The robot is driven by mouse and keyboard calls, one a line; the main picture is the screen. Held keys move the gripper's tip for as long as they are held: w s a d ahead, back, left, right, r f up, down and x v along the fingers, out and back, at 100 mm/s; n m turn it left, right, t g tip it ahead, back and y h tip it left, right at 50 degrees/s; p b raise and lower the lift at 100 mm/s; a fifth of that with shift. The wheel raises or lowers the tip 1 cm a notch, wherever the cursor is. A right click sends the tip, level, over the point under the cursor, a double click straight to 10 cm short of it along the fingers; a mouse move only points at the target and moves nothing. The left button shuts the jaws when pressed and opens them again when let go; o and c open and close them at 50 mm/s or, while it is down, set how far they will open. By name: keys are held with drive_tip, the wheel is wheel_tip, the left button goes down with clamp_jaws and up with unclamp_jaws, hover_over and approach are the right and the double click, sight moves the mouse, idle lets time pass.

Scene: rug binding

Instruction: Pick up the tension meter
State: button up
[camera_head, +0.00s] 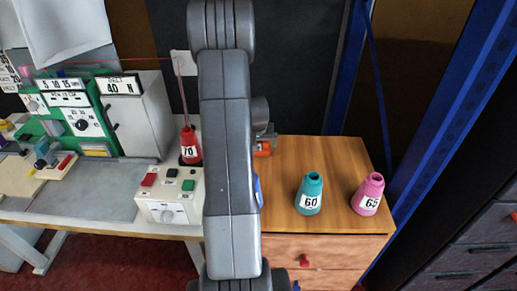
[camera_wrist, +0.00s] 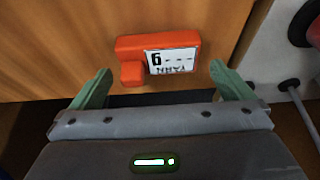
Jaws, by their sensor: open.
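The tension meter (camera_wrist: 130,47) is an orange block with a white label reading "YARN" and a display, upside down in the wrist view. It rests against the brown wooden surface. My gripper (camera_wrist: 161,78) is open, with its green fingers on the left and right, just short of the meter. The meter lies between the lines of the two fingers, and neither finger appears to touch it. In the head view a small orange part of the meter (camera_head: 262,149) shows beside my arm; the rest is hidden by the arm.
The wooden cabinet (camera_head: 335,160) carries a teal cone (camera_head: 311,187) marked 60 and a pink cone (camera_head: 370,189) marked 65. A white button box (camera_head: 168,208) and a red cone (camera_head: 190,141) marked 70 stand left of my arm. The cabinet top between meter and cones is clear.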

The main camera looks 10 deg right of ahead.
drive_tip(key=shift+x, duration=1.5)
drive_tip(key=c, duration=0.9)
drive_tip(key=shift+w+r, duration=0.1)
